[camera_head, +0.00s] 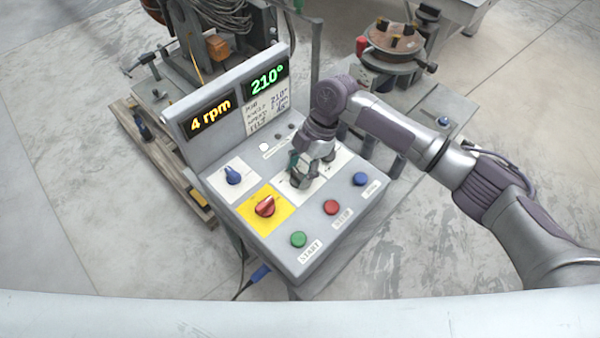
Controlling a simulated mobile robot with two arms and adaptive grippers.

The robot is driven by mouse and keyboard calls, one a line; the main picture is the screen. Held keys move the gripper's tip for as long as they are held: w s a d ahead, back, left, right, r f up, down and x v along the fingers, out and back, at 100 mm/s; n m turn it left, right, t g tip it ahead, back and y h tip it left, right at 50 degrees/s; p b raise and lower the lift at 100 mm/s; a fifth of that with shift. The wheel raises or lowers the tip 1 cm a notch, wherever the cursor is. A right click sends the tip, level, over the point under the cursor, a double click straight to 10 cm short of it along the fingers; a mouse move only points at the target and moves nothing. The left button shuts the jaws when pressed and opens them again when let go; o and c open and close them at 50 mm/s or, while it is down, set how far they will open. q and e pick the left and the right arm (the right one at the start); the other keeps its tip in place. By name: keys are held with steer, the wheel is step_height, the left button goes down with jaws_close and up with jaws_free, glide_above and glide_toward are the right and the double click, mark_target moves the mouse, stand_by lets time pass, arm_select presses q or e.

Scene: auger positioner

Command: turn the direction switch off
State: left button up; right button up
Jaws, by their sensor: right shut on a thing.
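The control panel (307,236) is a grey sloped box. My right arm reaches in from the right, and my right gripper (300,180) points down onto the white plate (318,196) in the panel's middle. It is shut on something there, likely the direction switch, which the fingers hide. I cannot tell which way that switch points. Also on the panel are a blue knob (232,175) on a white plate and a red knob (265,207) on a yellow plate. My left gripper is not in view.
Green (298,239), red (331,207) and blue (361,179) buttons line the panel's front edge. Displays above read 4 rpm (210,117) and 210° (266,81). Machinery (205,45) and a pallet (165,170) stand behind left; a round turntable (395,40) stands behind right. Bare floor surrounds them.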

steer(key=shift+w+n+g+b, duration=0.1)
steer(key=shift+n+g+b, duration=0.35)
steer(key=shift+n, duration=0.65)
steer(key=shift+h, duration=0.3)
steer(key=shift+r, duration=0.1)
steer(key=o, duration=1.2)
steer(key=shift+c, duration=0.2)
steer(key=v, duration=1.2)
steer(key=shift+s, duration=0.25)
